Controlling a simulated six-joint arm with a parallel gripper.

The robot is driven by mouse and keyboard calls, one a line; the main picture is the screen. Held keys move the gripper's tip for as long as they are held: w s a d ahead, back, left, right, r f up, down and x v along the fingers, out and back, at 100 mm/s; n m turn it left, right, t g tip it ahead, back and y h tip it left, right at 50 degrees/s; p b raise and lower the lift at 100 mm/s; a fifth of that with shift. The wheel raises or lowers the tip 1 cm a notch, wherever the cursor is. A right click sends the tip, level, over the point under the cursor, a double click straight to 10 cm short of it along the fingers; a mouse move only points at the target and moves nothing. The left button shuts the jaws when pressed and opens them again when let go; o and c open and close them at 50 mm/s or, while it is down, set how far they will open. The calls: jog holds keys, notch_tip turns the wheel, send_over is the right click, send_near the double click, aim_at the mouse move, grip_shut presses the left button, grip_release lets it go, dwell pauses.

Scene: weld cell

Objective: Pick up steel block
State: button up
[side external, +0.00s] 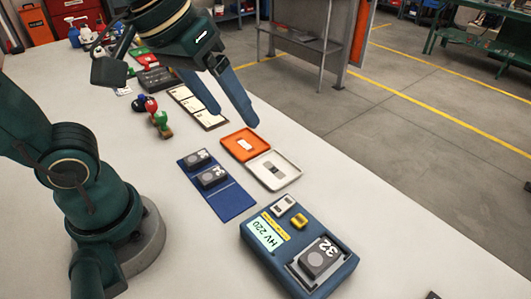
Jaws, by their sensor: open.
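My gripper (234,117) is open and empty, its two blue fingers pointing down above the table, near the orange tray. Two dark grey blocks with white markings sit on the blue mat: an upper block (197,160) and a lower block (213,176). Another dark grey block (317,259), marked 32, sits in the recess of the blue tester (285,282), whose display reads HV 220. A small pale piece (245,144) lies in the orange tray, and a small grey piece (272,168) lies in the white tray. I cannot tell which of these is the steel block.
The blue mat (234,203), orange tray (233,136) and white tray (287,180) lie close together on the pale table (180,240). Cream cards (183,94) and several red, green and blue-topped stamps (160,119) lie farther back. The table's right edge is close by the trays.

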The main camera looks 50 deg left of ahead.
jog(key=w+d+g, duration=0.2)
jog(key=w+d, duration=0.2)
jog(key=d, duration=0.2)
jog(key=m+g, duration=0.3)
send_over(320, 255)
jog(key=shift+y, duration=0.3)
jog(key=f, duration=1)
jog(key=shift+w+a+f, duration=0.1)
jog(key=shift+w+f, duration=0.1)
jog(key=shift+s+f, duration=0.2)
jog(key=shift+f, duration=2.45)
grip_shut()
